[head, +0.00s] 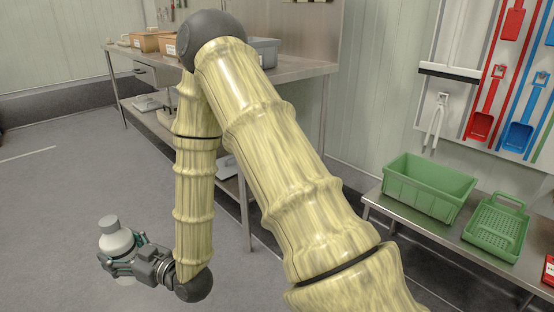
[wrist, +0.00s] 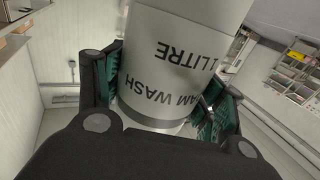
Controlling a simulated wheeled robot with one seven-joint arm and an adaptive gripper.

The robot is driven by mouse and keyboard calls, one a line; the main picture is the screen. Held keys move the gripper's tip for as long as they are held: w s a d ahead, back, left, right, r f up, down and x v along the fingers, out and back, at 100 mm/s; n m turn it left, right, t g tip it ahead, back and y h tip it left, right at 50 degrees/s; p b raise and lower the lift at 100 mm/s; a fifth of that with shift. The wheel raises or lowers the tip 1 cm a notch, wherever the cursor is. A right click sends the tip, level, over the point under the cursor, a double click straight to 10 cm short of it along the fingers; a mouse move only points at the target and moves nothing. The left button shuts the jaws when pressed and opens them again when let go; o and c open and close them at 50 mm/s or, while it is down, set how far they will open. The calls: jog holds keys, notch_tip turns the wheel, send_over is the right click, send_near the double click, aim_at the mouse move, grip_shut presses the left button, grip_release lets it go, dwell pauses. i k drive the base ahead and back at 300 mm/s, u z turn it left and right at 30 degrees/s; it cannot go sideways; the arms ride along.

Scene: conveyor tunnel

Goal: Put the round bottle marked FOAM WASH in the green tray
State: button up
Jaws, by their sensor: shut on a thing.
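The round bottle (head: 117,240) is white with a grey cap and hangs over open floor at the lower left of the head view. In the wrist view the bottle (wrist: 180,62) fills the middle, with "AM WASH" and "1 LITRE" reading upside down; the rest of the word is hidden. My gripper (head: 120,264) is shut around its body, with a green-padded finger on each side. A deep green bin (head: 428,190) and a shallower, slotted green tray with a handle (head: 496,228) stand side by side at the right, far from the bottle.
The green containers stand on a metal bench (head: 455,240) by the wall. Red and blue tools (head: 500,90) hang on a board above it. A steel table (head: 290,70) with boxes stands at the back. The floor around the bottle is clear.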

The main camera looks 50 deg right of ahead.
aim_at(500, 221)
jog(key=u, duration=0.6)
jog(key=k, duration=2)
jog(key=z, duration=2.1)
jog(key=i, duration=0.5)
jog(key=z, duration=0.05)
